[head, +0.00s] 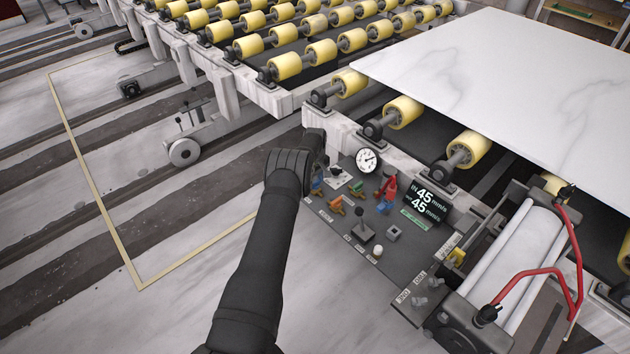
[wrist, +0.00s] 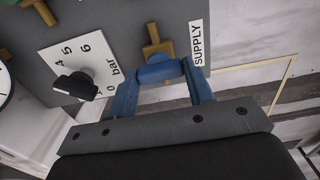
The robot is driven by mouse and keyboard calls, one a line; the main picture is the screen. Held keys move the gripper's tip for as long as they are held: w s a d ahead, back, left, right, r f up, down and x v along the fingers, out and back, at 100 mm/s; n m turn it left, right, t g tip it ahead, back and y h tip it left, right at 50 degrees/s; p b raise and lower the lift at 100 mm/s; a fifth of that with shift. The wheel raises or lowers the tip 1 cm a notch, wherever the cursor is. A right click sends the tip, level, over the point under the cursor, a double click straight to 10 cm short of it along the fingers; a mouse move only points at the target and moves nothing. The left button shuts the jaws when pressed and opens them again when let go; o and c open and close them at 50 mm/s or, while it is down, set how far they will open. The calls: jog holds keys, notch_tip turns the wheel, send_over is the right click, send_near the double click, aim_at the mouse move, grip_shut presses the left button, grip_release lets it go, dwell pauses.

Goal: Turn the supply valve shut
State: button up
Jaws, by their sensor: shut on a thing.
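The supply valve shows in the wrist view as a brass body (wrist: 154,38) with a blue handle (wrist: 160,70), beside a SUPPLY label (wrist: 197,43). The blue handle lies across the line of the brass body. My gripper (wrist: 162,78) is shut on this handle, with one blue finger at each end of it. In the head view my gripper (head: 318,176) is at the upper left end of the control panel (head: 392,262), and the valve there is mostly hidden by my wrist.
A black knob (wrist: 77,85) on a white bar dial stands close beside the valve. A marble slab (head: 500,80) lies on rollers behind.

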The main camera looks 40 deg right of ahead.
jog(key=o, duration=1)
jog(key=shift+r, duration=0.1)
notch_tip(320, 180, up, 17)
notch_tip(320, 180, down, 17)
jog(key=shift+f, duration=0.1)
dwell(0.7)
dwell(0.3)
